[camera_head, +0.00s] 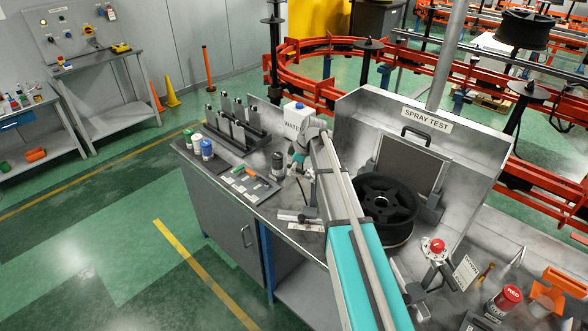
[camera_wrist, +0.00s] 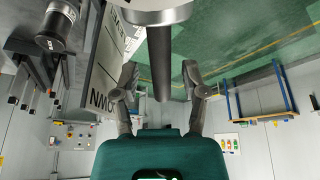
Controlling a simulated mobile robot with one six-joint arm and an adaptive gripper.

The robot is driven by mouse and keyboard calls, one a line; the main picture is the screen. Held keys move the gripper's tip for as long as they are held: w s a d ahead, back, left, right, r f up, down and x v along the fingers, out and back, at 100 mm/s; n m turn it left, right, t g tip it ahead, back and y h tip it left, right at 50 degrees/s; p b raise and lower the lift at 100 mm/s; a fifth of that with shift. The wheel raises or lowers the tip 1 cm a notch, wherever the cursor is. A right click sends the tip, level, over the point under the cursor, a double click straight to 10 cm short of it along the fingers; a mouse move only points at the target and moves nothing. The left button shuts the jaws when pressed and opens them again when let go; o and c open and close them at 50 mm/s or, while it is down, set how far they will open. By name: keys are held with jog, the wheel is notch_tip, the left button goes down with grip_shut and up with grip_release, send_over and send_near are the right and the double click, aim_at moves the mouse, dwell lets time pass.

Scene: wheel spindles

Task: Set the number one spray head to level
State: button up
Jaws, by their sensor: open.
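My gripper (camera_wrist: 160,70) is open in the wrist view. Its two fingers stand on either side of a dark grey rod-like part (camera_wrist: 160,50), with gaps on both sides. The rod joins a light metal cylinder (camera_wrist: 155,10) at the top edge. I cannot tell for sure whether this is the number one spray head. A pale plate (camera_wrist: 105,60) beside the left finger carries upside-down lettering that seems to include "DOWN". In the head view my gripper (camera_head: 299,155) is beside a white box marked WATER (camera_head: 296,117), and my arm hides much there.
A black wheel (camera_head: 385,208) lies in the SPRAY TEST booth (camera_head: 427,119). A dark canister (camera_head: 278,165), small bottles (camera_head: 206,148) and a tool mat (camera_head: 244,183) are on the bench.

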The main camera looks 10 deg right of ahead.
grip_shut()
